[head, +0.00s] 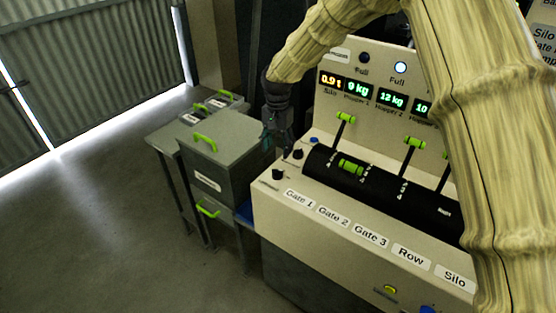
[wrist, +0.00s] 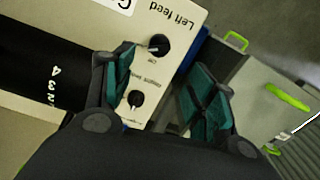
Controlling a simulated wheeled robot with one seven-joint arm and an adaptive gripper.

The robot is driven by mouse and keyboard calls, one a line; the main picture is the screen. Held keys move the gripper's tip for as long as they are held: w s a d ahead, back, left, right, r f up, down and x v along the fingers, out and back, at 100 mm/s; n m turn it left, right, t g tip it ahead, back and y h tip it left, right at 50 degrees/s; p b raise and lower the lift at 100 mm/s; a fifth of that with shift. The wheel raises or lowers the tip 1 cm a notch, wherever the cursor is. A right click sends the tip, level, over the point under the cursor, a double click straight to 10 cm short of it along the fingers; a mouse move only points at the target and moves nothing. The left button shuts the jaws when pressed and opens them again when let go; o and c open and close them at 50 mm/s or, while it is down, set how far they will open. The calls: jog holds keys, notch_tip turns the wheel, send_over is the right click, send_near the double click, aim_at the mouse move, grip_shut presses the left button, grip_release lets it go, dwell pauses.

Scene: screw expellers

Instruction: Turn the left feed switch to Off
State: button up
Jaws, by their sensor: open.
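The left feed switch is a round black knob (wrist: 160,46) on the cream panel, with the upside-down words "Left feed" above it in the wrist view. A light mark shows on its left side; small lettering sits just below it. In the head view this knob (head: 278,174) is at the panel's front left corner. A second black knob (wrist: 136,98) sits below it in the wrist view, and also shows in the head view (head: 298,154). My gripper (wrist: 162,98) is open and empty, its fingers apart above the panel; it hangs over the knobs in the head view (head: 277,145).
Grey cabinets (head: 228,150) with green handles stand left of the panel. A black drum-shaped cover (head: 375,180) with green-handled levers (head: 413,143) is to the right. Gate, Row and Silo labels line the front. The floor at left is clear.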

aim_at(278, 170)
jog(key=s+f+p, duration=0.1)
jog(key=f, duration=0.1)
jog(key=shift+s+f+p, duration=0.35)
jog(key=shift+s, duration=0.05)
jog(key=f, duration=0.2)
jog(key=w+f+p, duration=0.1)
jog(key=f, duration=0.2)
jog(key=shift+w+f, duration=0.25)
jog(key=shift+f, duration=0.05)
jog(key=shift+s+f+p, duration=0.35)
jog(key=shift+p, duration=0.1)
jog(key=shift+w+f, duration=0.25)
jog(key=shift+f, duration=0.4)
jog(key=shift+s+r, duration=0.15)
jog(key=shift+s, duration=0.05)
jog(key=shift+c, duration=0.6)
jog(key=shift+w, duration=0.1)
jog(key=c, duration=0.9)
